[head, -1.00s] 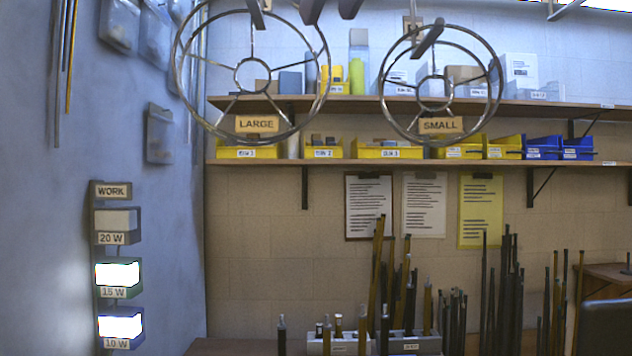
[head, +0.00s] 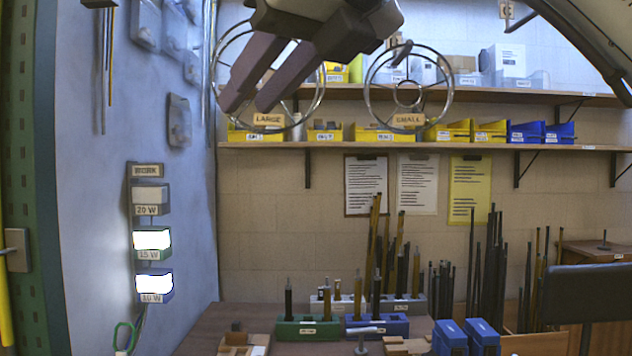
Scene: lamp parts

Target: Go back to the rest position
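My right gripper (head: 251,98) comes in from the top of the head view. Its two long dark fingers point down and left, with a gap between them, so it is open. I see nothing held between the fingers. It shows in front of the ring marked LARGE (head: 268,120) and covers part of it; how far apart they are I cannot tell. The ring marked SMALL (head: 408,120) is to the right of the fingers. My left gripper is not in view.
A brown table (head: 205,325) below bears a green block (head: 308,328) and a blue block (head: 378,325) with upright dark posts, and blue boxes (head: 468,338). Wall shelves (head: 540,147) carry yellow and blue bins. Lit boxes (head: 154,285) hang on the left wall.

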